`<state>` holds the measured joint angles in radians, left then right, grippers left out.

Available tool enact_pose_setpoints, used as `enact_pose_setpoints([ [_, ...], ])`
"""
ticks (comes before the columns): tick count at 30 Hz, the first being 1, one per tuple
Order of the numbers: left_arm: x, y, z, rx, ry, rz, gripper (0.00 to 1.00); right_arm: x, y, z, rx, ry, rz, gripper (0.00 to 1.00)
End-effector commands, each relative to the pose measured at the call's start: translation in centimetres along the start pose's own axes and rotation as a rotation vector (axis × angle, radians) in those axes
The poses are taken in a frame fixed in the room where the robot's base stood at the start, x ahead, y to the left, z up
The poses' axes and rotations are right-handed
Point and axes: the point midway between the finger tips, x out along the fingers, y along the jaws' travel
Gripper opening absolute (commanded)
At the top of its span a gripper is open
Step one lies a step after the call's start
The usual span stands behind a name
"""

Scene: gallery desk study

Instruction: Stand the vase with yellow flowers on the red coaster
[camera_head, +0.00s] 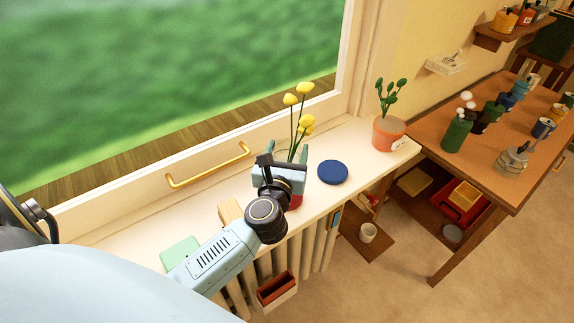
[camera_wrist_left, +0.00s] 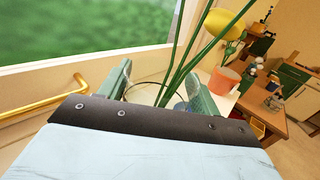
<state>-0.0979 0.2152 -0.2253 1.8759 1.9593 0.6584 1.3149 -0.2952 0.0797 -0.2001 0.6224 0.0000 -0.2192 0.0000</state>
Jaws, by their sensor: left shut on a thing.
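The vase with yellow flowers shows mainly by its yellow blooms (camera_head: 306,121) and green stems, rising above my left gripper (camera_head: 286,153). My left gripper is shut on the vase. In the left wrist view the green stems (camera_wrist_left: 186,62) rise between the two fingers (camera_wrist_left: 158,92), with a clear, glassy outline around them. The vase's body and base are mostly hidden by the gripper. The red coaster (camera_head: 296,201) is on the windowsill, partly covered by my gripper and wrist. I cannot tell whether the vase touches it. My right gripper is not in view.
A blue coaster (camera_head: 333,172) lies right of the gripper. A potted plant (camera_head: 389,135) stands farther right. A green coaster (camera_head: 180,252) and a wooden block (camera_head: 230,211) lie left. A brass handle (camera_head: 207,168) is on the window frame. The sill (camera_head: 365,165) has free room.

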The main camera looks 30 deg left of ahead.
Motion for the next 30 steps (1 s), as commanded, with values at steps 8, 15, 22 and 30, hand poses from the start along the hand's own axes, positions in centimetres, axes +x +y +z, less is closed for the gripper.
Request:
enact_pose_setpoints([
  [8, 0.0, 0.0, -3.1, 0.001, -0.002, -0.001, 0.24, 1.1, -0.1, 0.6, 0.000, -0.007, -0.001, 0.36],
  [15, 0.0, 0.0, -3.0, 0.000, -0.003, -0.001, 0.24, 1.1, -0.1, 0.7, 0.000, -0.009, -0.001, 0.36],
  [22, 0.0, 0.0, -3.5, 0.001, 0.001, -0.001, 0.74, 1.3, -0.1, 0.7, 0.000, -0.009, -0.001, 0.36],
  [30, 0.0, 0.0, -3.5, 0.001, 0.001, -0.001, 0.85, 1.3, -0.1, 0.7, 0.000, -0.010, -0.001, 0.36],
])
